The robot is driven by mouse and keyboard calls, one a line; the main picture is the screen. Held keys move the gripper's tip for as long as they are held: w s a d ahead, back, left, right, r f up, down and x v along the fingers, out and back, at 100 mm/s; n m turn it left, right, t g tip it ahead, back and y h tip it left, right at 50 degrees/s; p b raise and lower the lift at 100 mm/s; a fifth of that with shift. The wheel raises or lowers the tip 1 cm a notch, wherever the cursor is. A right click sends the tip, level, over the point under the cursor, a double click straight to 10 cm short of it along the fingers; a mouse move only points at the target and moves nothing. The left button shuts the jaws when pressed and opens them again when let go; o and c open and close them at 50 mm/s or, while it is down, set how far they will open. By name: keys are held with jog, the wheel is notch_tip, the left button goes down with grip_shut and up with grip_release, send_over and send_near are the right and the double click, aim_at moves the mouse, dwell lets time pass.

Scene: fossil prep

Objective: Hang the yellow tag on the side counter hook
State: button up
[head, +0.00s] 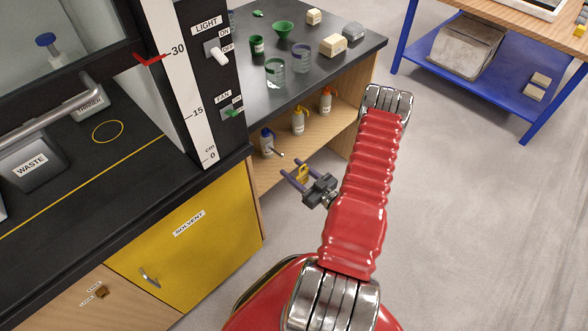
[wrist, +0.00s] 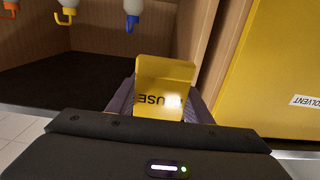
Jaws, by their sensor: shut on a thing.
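My gripper (head: 293,170) is shut on the yellow tag (head: 304,174), in front of the side counter's open shelf and to the right of the yellow solvent cabinet. In the wrist view the tag (wrist: 165,75) stands between the fingers, with dark letters that partly read "USE" and a bright glare spot. The side counter (head: 345,65) has a black top. A small pale rod with a dark tip (head: 277,152) sticks out near the blue-capped bottle; I cannot tell whether it is the hook. No hook is clear in the wrist view.
Bottles with blue (head: 266,142), yellow (head: 298,121) and orange (head: 326,102) tops stand on the shelf. Beakers (head: 275,73) and pale blocks (head: 333,45) are on the countertop. The solvent cabinet (head: 190,240) is close on the left. Open floor (head: 470,200) lies right of my arm.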

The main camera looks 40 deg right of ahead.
jog(key=shift+s, duration=0.1)
jog(key=w+f, duration=0.1)
jog(key=w, duration=0.6)
jog(key=shift+a, duration=0.15)
jog(key=shift+s, duration=0.1)
jog(key=shift+w, duration=0.4)
dwell(1.0)
jog(key=shift+w, duration=0.7)
jog(key=shift+w, duration=0.2)
jog(key=shift+w+f, duration=0.15)
jog(key=shift+w, duration=0.05)
jog(key=shift+w+f, duration=0.3)
jog(key=shift+w, duration=0.1)
